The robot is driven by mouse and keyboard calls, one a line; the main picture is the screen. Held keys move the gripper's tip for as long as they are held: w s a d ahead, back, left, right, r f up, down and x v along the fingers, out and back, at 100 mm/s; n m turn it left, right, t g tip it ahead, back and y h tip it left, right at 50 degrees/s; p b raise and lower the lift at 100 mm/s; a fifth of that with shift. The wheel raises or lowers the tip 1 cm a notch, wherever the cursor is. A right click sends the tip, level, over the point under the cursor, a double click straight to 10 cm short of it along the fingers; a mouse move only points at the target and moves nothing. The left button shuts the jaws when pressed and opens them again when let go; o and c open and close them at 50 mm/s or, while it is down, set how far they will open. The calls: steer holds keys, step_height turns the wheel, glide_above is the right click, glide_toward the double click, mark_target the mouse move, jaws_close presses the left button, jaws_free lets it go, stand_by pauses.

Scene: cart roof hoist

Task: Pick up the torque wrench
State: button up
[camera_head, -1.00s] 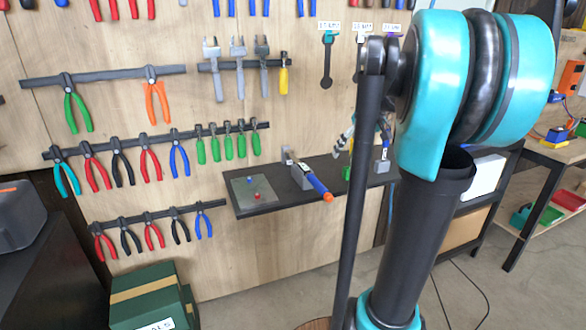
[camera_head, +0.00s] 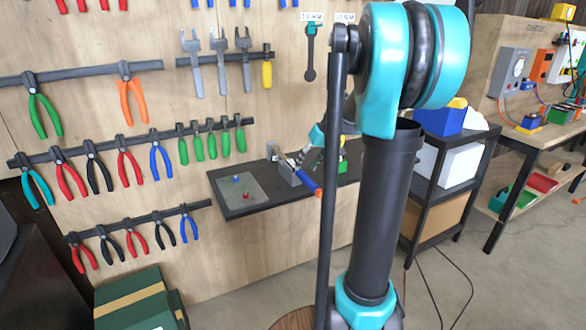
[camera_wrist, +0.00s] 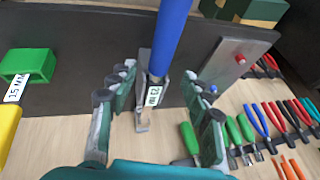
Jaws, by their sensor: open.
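A blue-handled tool that looks like the torque wrench (camera_head: 311,182) lies on the dark wall shelf, its orange-tipped handle pointing toward the front edge. Its head end sits at a grey holder (camera_head: 288,173). In the wrist view, its blue handle (camera_wrist: 171,35) comes down from the top centre to a small label with unclear text. My gripper (camera_wrist: 155,110) is open and empty, with one finger on each side of the labelled part, apart from it. In the head view, my gripper (camera_head: 308,155) is just above the holder, partly hidden by my arm.
A green holder (camera_wrist: 28,64) with a yellow-handled tool (camera_wrist: 8,125) is beside it on the shelf (camera_head: 235,211). A grey plate (camera_head: 243,190) with red and blue knobs lies on the other side. Pliers (camera_head: 125,160) and green-handled tools hang on the wall behind.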

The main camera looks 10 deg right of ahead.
mark_target(302, 171)
steer(key=shift+x, duration=3.1)
jaws_close()
